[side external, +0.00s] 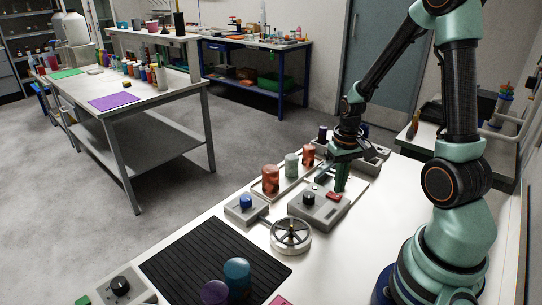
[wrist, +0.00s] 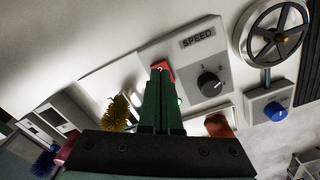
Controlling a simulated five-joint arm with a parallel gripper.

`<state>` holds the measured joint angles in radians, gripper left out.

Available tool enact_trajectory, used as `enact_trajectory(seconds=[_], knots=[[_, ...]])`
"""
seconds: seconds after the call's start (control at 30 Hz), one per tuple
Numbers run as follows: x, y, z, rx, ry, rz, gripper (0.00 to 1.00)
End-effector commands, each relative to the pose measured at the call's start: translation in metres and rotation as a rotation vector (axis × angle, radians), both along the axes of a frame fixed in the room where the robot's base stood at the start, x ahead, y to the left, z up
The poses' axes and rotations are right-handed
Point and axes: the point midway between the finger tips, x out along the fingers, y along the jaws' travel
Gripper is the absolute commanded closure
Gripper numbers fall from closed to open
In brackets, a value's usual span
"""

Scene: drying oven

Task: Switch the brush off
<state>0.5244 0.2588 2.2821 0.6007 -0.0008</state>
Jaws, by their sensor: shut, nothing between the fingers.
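A grey control box (side external: 318,214) stands on the white bench, with a black knob (side external: 309,198) and a red rocker switch (side external: 333,197) on top. In the wrist view the box carries a "SPEED" label (wrist: 198,38), beside the black knob (wrist: 209,82). My gripper (side external: 341,188) points down at the red switch with its green fingers together, nothing between them. In the wrist view the fingertips (wrist: 162,80) cover part of the red switch (wrist: 162,68); I cannot tell whether they touch it. A yellow bristle brush (wrist: 118,114) shows left of the fingers.
A handwheel (side external: 291,236) and a small box with a blue knob (side external: 246,202) stand beside the control box. Red-brown and pale green cylinders (side external: 291,164) stand behind. A black ribbed mat (side external: 205,258) lies in front. A blue brush (wrist: 45,160) is at lower left.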

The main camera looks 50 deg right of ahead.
Motion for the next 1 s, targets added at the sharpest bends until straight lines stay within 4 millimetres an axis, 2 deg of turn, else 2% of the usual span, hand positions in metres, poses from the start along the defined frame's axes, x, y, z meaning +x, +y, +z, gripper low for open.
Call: enact_trajectory(seconds=[1.0], knots=[[0.0,0.0,-0.01,0.0,0.0,0.0,1.0]])
